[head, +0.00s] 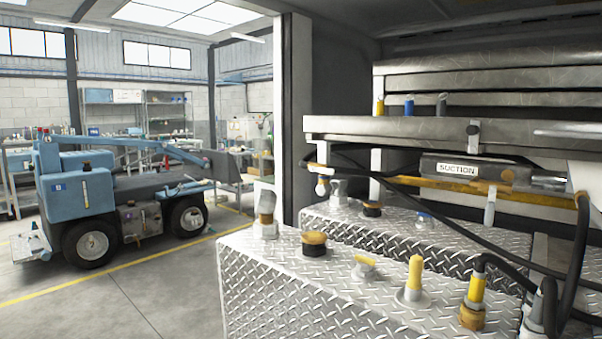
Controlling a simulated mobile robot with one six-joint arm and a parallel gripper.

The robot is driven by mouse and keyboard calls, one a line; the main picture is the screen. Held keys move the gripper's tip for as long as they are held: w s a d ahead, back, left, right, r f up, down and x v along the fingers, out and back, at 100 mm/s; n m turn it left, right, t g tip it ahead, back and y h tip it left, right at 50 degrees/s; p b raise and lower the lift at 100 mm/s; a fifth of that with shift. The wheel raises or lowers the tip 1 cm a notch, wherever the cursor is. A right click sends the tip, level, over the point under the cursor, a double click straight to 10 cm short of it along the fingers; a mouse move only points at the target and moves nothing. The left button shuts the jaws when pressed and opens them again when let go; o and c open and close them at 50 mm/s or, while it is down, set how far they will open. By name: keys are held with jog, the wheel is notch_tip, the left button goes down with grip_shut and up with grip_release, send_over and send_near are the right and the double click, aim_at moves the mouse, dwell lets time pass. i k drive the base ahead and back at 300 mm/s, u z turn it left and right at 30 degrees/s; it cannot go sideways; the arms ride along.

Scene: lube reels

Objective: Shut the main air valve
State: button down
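No part in the head view is labelled as the main air valve, and I cannot tell which fitting it is. A black box-like unit marked SUCTION (457,169) hangs under a grey metal shelf (400,128) at the right. A yellow bar (440,185) runs below it. A diamond-plate tank top (330,262) in front carries a yellow upright fitting (415,275), a yellow-topped black cap (314,243) and a hose fitting with a yellow sleeve (476,290). A small blue-topped fitting (424,219) stands on the tank behind. My gripper is not in view.
Black hoses (578,250) loop down at the right in front of the tanks. A dark post (296,110) stands left of the bay. A blue wheeled vehicle (90,190) is parked at the left. The grey floor (140,292) between is clear, with a yellow line.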

aim_at(314, 168)
jog(key=z, duration=0.15)
jog(key=k, duration=0.55)
jog(key=u, duration=2)
jog(key=i, duration=1.5)
jog(key=z, duration=2.65)
jog(key=i, duration=0.7)
jog(key=u, duration=0.1)
